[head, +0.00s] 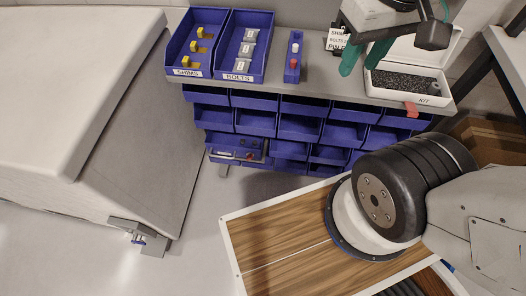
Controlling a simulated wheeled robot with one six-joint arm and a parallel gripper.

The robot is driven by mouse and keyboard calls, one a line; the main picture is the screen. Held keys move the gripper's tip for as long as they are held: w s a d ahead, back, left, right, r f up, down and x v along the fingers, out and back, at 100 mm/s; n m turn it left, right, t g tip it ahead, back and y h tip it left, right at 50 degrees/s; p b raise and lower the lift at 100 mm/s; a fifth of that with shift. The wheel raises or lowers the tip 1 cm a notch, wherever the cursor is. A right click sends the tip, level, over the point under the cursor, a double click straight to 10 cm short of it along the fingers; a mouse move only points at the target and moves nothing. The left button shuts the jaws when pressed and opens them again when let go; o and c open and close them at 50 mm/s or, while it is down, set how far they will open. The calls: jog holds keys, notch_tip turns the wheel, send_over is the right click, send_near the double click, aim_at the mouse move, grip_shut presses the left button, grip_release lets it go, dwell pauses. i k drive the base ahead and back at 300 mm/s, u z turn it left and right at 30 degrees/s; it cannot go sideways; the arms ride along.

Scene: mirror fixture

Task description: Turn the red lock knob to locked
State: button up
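Blue trays labelled SHIMS (187,73) and BOLTS (238,77) stand on the shelf (325,92) at left. A white KIT box (427,100) lies open at right. Rows of blue bins (256,122) fill the front below. The floor (205,215) between cover and wooden-topped surface (285,240) is clear.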

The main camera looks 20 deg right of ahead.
aim_at(249, 156)
jog(key=z, duration=1.7)
jog(key=k, duration=1.15)
jog(key=u, duration=1.35)
jog(key=i, duration=0.5)
